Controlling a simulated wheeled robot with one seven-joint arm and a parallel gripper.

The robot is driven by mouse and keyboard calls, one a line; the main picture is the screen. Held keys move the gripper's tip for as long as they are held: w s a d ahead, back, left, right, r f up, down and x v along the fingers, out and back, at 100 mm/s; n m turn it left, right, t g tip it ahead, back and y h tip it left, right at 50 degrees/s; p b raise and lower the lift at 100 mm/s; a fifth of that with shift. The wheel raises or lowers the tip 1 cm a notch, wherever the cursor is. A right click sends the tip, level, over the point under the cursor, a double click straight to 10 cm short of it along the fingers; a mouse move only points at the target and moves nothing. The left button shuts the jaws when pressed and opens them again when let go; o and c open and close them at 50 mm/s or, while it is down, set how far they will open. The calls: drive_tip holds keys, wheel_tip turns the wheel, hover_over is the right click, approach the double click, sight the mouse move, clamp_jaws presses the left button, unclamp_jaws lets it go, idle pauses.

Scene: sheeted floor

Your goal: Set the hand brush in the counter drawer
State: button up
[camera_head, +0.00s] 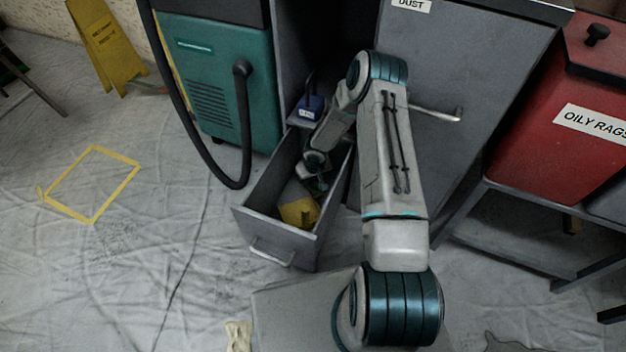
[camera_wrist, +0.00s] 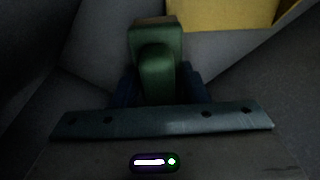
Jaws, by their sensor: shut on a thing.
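The counter drawer (camera_head: 272,236) is pulled open below the grey cabinet, its handle facing the front. My gripper (camera_head: 318,182) reaches down inside the drawer, toward its back half. In the wrist view my gripper (camera_wrist: 158,88) is shut on a green piece, which I take to be the hand brush (camera_wrist: 155,42). In the head view the brush is hidden or too dark to tell. I cannot tell whether it touches the drawer floor.
A yellow object (camera_head: 299,211) lies in the front of the drawer. A blue padlock-shaped thing (camera_head: 309,108) is behind the drawer. A teal machine (camera_head: 218,85) with a black hose stands left, a red oily-rags bin (camera_head: 556,100) right.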

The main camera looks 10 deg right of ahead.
drive_tip(key=shift+f, duration=0.3)
drive_tip(key=o, duration=1)
drive_tip(key=shift+r, duration=0.15)
